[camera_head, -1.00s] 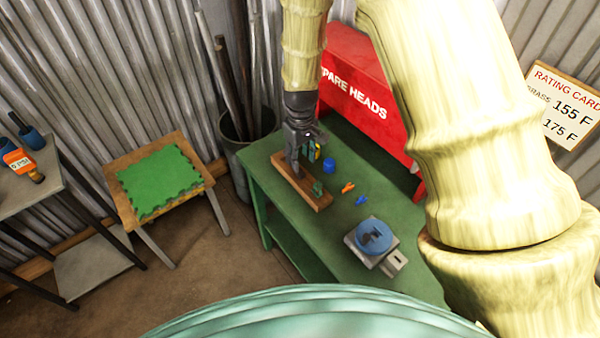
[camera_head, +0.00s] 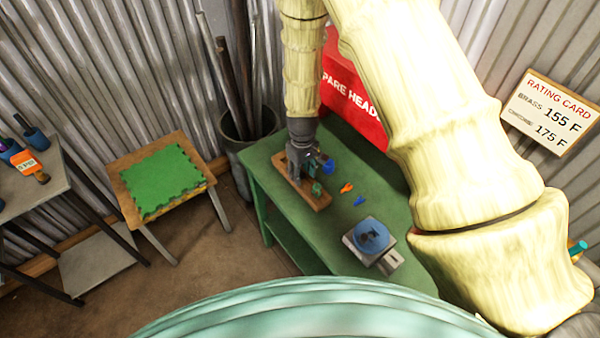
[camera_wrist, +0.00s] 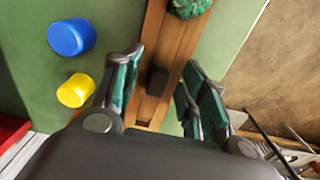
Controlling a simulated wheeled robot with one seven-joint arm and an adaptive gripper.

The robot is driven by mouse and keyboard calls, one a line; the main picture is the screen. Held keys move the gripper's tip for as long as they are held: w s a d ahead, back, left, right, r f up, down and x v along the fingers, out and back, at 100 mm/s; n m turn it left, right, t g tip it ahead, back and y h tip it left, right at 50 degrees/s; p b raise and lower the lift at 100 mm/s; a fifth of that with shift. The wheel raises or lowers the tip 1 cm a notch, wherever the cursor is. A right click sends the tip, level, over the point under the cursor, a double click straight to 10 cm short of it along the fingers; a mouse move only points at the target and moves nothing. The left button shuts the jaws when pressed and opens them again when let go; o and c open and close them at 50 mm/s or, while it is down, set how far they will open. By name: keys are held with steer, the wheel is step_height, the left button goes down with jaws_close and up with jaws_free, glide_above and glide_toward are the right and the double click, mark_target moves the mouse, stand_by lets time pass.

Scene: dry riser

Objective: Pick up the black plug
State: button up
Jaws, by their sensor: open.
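The black plug (camera_wrist: 157,80) shows in the wrist view as a small dark block on the wooden strip (camera_wrist: 155,30). It lies between the two fingers of my gripper (camera_wrist: 160,88), which is open, with a gap on both sides of the plug. The lower part of the plug is close to the dark gripper body in that view. In the head view my gripper (camera_head: 303,170) is low over the strip (camera_head: 318,201) on the green bench, and it hides the plug there.
A green knobbly piece (camera_wrist: 190,6) sits on the strip. A blue cylinder (camera_wrist: 72,37) and a yellow one (camera_wrist: 76,90) stand left of it. Orange (camera_head: 346,187) and blue (camera_head: 360,200) small pieces, a grey device with a blue disc (camera_head: 371,237) and a red box (camera_head: 352,95) are on the bench.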

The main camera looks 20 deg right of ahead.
steer(key=shift+f, duration=0.1)
jaws_close()
stand_by(0.5)
